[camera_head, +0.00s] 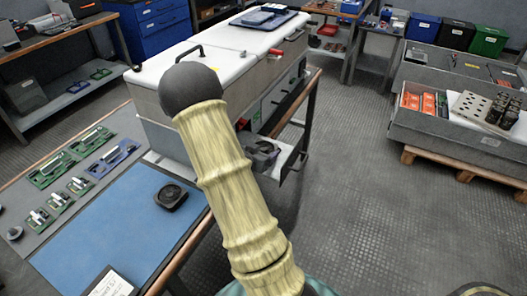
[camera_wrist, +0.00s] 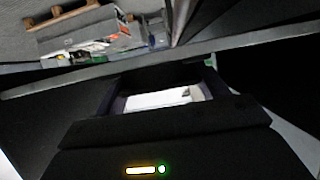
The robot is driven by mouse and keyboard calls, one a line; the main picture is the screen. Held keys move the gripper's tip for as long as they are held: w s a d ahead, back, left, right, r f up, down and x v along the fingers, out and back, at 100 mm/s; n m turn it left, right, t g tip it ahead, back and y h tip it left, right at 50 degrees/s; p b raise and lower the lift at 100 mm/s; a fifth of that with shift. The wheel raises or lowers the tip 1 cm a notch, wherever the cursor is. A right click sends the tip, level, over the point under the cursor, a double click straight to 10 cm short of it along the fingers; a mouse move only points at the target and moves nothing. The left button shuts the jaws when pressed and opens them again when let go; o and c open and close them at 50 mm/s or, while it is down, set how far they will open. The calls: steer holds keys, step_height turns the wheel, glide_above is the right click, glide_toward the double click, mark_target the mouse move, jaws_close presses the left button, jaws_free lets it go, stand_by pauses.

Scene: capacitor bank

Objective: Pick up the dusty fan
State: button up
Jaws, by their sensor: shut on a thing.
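A dark grey, fan-like thing (camera_head: 264,153) shows at the open drawer of the white-topped cabinet in the head view, partly hidden by my arm; it fits the dusty fan. My gripper (camera_wrist: 160,92) is seen from behind in the wrist view, its dark jaws closed on a dark-framed thing. A pale patch shows through or behind that frame. The held thing's details are too dark to make out, and I cannot tell whether it touches the drawer. Another black round fan (camera_head: 171,197) lies flat on the blue mat (camera_head: 110,225).
The cabinet (camera_head: 225,62) stands just beyond the workbench, its drawer front (camera_head: 294,165) pulled out. Several circuit boards (camera_head: 112,158) lie on the bench. A grey crate (camera_head: 450,135) on a pallet stands at right. Floor between is clear.

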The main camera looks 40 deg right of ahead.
steer(key=shift+r, duration=0.1)
step_height(320, 180, up, 18)
steer(key=p, duration=0.5)
